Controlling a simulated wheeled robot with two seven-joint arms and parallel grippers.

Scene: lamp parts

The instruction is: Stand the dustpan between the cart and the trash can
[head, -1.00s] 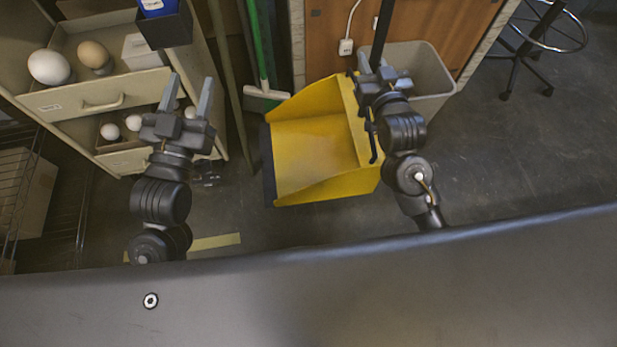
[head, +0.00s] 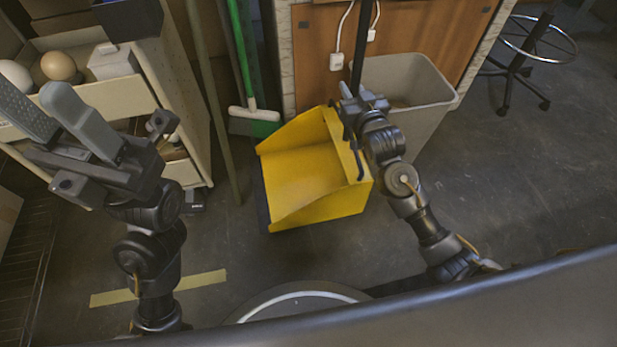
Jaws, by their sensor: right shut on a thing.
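The yellow dustpan (head: 305,170) is in the middle of the head view, its dark front lip to the left and its black handle rising at its right. My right gripper (head: 358,98) is shut on the dustpan at its handle; the exact grip is partly hidden. I cannot tell whether the pan touches the floor. The grey trash can (head: 408,88) stands just behind and right of my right gripper. The beige cart (head: 187,75) with drawers is at the left. My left gripper (head: 58,115) is open and empty, high in front of the cart.
A green broom (head: 243,65) and a pole (head: 208,100) lean between the cart and the wooden cabinet (head: 430,40). A wheeled stool (head: 515,70) is at the far right. Floor in front is clear, with yellow tape (head: 160,288).

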